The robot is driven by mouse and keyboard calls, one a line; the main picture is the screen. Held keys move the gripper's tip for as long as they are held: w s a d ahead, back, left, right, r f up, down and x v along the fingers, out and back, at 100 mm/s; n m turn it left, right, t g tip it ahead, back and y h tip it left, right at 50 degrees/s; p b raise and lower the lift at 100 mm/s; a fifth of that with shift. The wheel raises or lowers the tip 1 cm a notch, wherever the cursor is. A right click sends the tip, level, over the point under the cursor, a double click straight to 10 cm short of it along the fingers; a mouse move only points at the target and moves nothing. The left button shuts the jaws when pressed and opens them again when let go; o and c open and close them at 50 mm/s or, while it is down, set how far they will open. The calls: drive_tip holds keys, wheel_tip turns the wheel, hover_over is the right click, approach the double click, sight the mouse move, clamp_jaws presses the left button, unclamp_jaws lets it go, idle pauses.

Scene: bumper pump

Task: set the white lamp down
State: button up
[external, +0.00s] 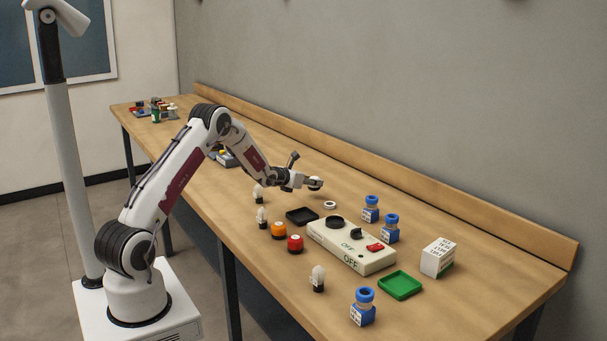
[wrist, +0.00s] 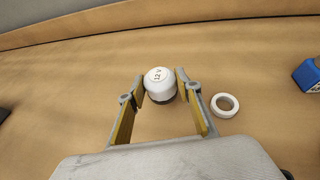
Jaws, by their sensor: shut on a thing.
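The white lamp (wrist: 160,85) is a round white cap marked "12 V" on a dark base, seen in the wrist view. My gripper (wrist: 160,84) is shut on it, one fingertip on each side. In the external view my gripper (external: 314,184) is stretched out low over the back half of the table, with the lamp small at its tip. A gap between the lamp's base and the wood is hard to make out. A white ring (wrist: 224,105) lies just right of the lamp; it also shows in the external view (external: 329,205).
A black tray (external: 302,216), an orange lamp (external: 278,230) and a red lamp (external: 295,243) are nearer the front. A control box (external: 350,245), blue-capped jars (external: 371,209), a green tray (external: 400,285) and a white carton (external: 438,257) stand to the right. The wood behind my gripper is clear.

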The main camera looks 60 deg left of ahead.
sight(310, 188)
drive_tip(key=shift+f, duration=1.6)
drive_tip(key=shift+f, duration=0.2)
drive_tip(key=o, duration=1.1)
drive_tip(key=shift+r, duration=0.2)
drive_tip(key=shift+v, duration=6)
